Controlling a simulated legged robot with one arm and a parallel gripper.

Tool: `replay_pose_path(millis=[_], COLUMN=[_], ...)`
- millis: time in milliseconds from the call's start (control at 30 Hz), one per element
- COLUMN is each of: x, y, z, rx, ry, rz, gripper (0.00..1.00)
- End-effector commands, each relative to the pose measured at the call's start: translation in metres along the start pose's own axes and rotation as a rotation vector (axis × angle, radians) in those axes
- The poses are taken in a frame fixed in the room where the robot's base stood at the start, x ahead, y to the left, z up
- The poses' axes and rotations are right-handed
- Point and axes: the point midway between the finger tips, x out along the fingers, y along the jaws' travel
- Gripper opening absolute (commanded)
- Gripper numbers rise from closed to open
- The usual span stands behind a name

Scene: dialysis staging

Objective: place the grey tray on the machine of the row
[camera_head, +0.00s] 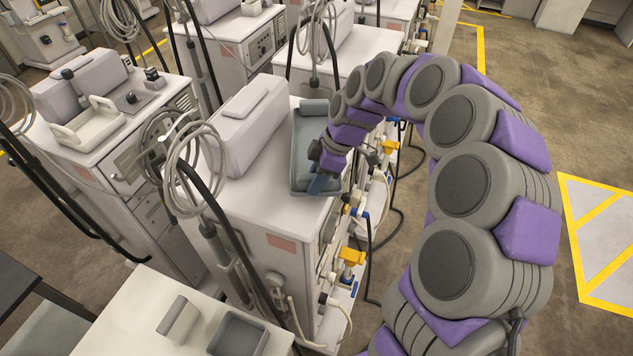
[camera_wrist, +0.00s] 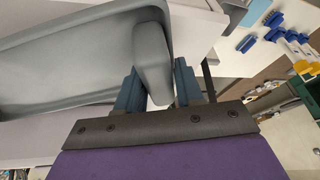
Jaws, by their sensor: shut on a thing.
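The grey tray (camera_head: 304,150) is long and shallow, with a raised grip at each end. It lies level along the right side of the white top of the middle machine (camera_head: 260,212), beside that machine's pale upper housing (camera_head: 237,125). I cannot tell whether its base touches the top. My gripper (camera_head: 322,184) is at the tray's near end, shut on the tray's grip. In the wrist view the two blue-grey fingers of my gripper (camera_wrist: 159,88) stand either side of the rounded grip, and the tray (camera_wrist: 70,62) stretches to the left.
A cream tray (camera_head: 86,127) sits on the left machine (camera_head: 90,150). A white cart (camera_head: 135,315) in front holds another grey tray (camera_head: 238,334) and a small grey block (camera_head: 178,320). Coiled hoses and poles stand between machines; yellow-fitted connectors (camera_head: 352,256) line the right side. Open floor lies right.

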Motion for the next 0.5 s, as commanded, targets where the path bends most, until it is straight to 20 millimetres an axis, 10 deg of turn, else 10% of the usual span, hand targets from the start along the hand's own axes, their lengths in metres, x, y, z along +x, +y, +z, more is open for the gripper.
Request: replay_pose_path(millis=[500], x=[0.030], y=[0.014], z=[0.015], rx=[0.000], ry=[-0.001], rz=[-0.003], gripper=[0.00])
